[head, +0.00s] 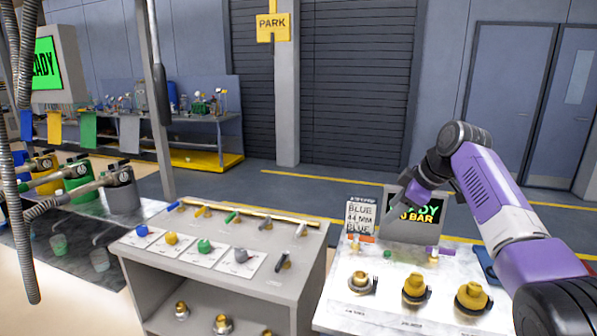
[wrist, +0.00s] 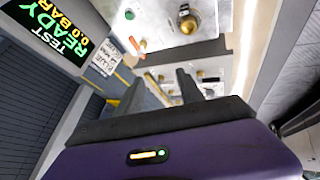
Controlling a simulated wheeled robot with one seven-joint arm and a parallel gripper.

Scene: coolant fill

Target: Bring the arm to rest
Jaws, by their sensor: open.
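My purple and black arm (head: 490,190) rises from the lower right of the head view, bends at a dark joint and reaches down to the left. Its end is in front of the test display (head: 412,228) and covers part of its screen. In the wrist view, the two dark fingers of my gripper (wrist: 162,88) stand apart with nothing held between them. The display (wrist: 55,35) shows there at the upper left, reading "TEST READY 0.0 BAR". The fingertips appear clear of the bench top.
A white bench (head: 345,305) carries several brass fittings and a label card (head: 361,218). A grey cart (head: 215,240) with coloured caps and tools stands left of it. Hoses (head: 25,150) hang at the far left. Open floor lies behind, before a shutter (head: 345,80).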

